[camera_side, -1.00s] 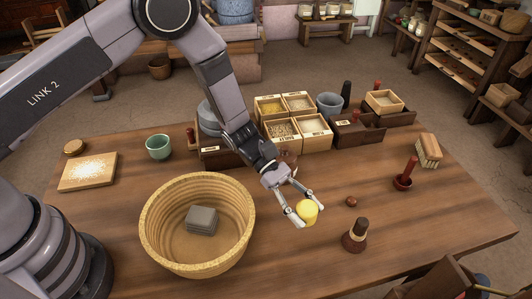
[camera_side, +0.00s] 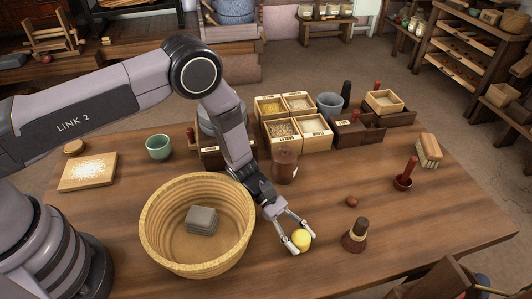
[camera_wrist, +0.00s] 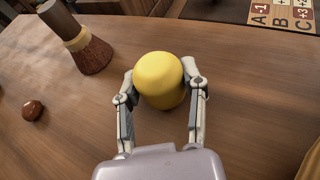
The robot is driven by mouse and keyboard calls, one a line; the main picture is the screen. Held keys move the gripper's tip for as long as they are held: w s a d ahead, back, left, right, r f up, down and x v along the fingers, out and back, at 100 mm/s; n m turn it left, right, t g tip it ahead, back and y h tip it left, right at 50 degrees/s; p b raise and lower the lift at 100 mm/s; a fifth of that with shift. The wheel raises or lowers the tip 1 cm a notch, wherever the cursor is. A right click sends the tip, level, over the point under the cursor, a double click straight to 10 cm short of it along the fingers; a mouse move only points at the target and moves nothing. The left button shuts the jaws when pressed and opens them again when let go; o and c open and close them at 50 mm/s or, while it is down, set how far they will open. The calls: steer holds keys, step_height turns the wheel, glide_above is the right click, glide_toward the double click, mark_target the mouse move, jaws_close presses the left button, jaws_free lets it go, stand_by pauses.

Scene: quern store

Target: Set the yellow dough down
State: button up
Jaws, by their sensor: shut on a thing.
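The yellow dough (camera_side: 301,239) is a small smooth rounded lump. My gripper (camera_side: 301,245) is shut on it, one finger on each side, low over the front part of the wooden table, right of the big basket. In the wrist view the yellow dough (camera_wrist: 160,78) sits between the two fingertips (camera_wrist: 162,88). I cannot tell whether its underside touches the table.
A woven basket (camera_side: 150,232) holding a grey block (camera_side: 202,220) stands left of my gripper. A brush (camera_side: 356,237) with a dark handle stands close on the right. A small red-brown ball (camera_side: 351,201) lies behind it. Bare table lies in front.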

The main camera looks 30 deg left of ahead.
steer(key=shift+f, duration=0.15)
steer(key=o, duration=1.2)
steer(key=shift+c, duration=0.2)
steer(key=shift+r, duration=0.2)
steer(key=v, duration=0.7)
steer(key=shift+w+a, duration=0.1)
steer(key=shift+a, duration=0.15)
